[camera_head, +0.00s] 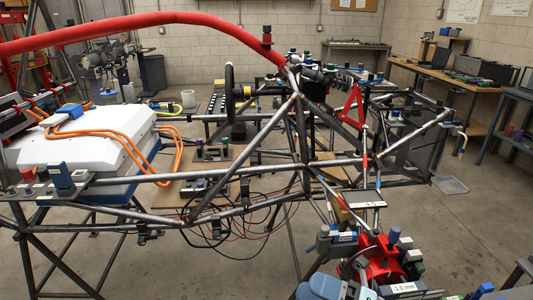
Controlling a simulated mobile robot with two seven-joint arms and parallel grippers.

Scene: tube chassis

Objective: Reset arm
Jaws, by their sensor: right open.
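My left gripper is not in view. The chassis is a bare grey metal frame that spans the view, with a thick red tube (130,22) arching over its left part.
A white box (90,135) with orange cables stands in the chassis at the left. Loose black wires (235,225) hang below the middle. A red device (382,260) and several small parts crowd the lower right. Workbenches (450,78) line the back right.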

